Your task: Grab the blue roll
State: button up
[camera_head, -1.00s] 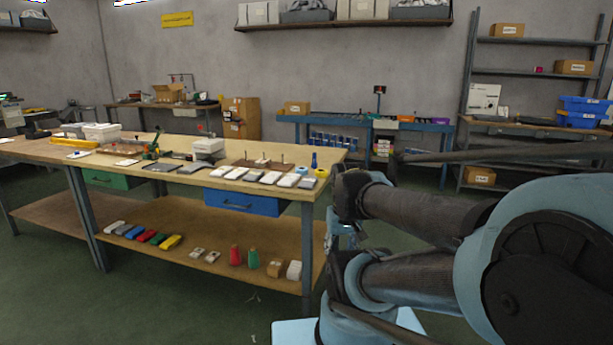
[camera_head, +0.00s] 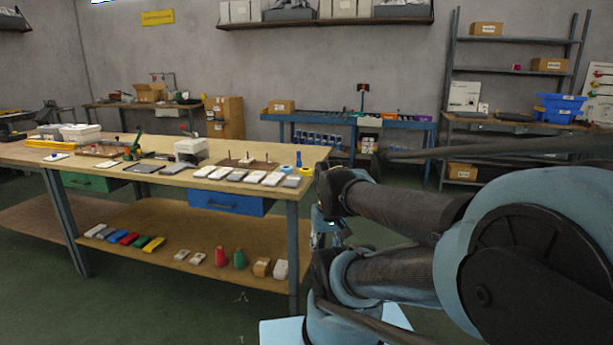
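A small blue cone-shaped item (camera_head: 299,159), likely the blue roll, stands upright at the right end of the wooden worktable (camera_head: 314,154). A small yellow item (camera_head: 305,170) sits right beside it. Another blue piece (camera_head: 112,235) lies in a row of coloured pieces on the lower shelf. My gripper (camera_head: 324,230) seems to hang at the end of my arm, just right of the table's front right leg and below the tabletop. It is apart from the blue roll. Its fingers are too small and dark to read.
White and grey packs (camera_head: 254,176) line the table's front edge. A blue drawer (camera_head: 228,201) hangs under it. Red (camera_head: 220,256) and green (camera_head: 239,259) spools stand on the lower shelf (camera_head: 190,225). A blue bench (camera_head: 345,120) stands behind. Green floor is open in front.

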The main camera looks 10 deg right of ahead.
aim_at(289, 170)
jog(key=u, duration=1.4)
jog(key=k, duration=0.85)
jog(key=z, duration=1.05)
jog(key=i, duration=1)
